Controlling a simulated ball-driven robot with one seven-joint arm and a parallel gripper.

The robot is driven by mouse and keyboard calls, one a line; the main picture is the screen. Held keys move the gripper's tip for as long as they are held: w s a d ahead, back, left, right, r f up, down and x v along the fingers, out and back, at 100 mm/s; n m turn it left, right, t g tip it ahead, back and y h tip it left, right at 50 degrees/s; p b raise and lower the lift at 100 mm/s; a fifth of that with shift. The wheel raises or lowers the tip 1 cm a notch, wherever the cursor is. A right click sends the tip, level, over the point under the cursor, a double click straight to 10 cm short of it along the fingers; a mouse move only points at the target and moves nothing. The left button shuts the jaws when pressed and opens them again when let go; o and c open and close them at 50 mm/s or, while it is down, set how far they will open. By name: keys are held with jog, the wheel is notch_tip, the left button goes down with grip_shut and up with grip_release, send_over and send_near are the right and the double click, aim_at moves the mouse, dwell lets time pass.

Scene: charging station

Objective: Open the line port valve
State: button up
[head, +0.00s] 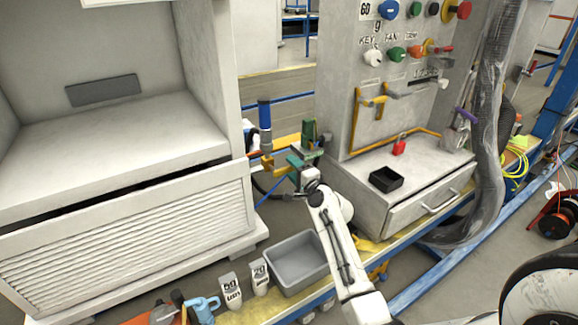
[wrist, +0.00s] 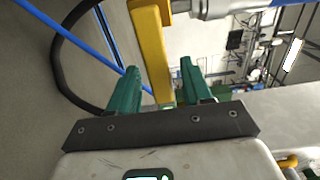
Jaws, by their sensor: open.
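A yellow bar, seemingly the valve's lever (wrist: 152,45), runs down between my gripper's fingers in the wrist view, with a silver pipe fitting (wrist: 222,8) beside its upper end. In the head view a small yellow part (head: 267,161) sits below a blue-topped upright (head: 265,115), left of my gripper (head: 293,152). My gripper also shows in the wrist view (wrist: 160,82). Its green fingers are open, one on each side of the yellow bar, with visible gaps. Whether the bar's lower end touches anything is hidden. I cannot tell which valve position the bar marks.
A grey cabinet (head: 120,140) stands at left. At right a grey panel unit carries knobs, a yellow handle (head: 375,102), a red padlock (head: 399,146) and a black tray (head: 386,179). A black hose (wrist: 68,60) curves left of the fingers.

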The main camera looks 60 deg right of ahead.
jog(key=shift+x, duration=1.15)
jog(key=shift+c, duration=0.3)
grip_shut()
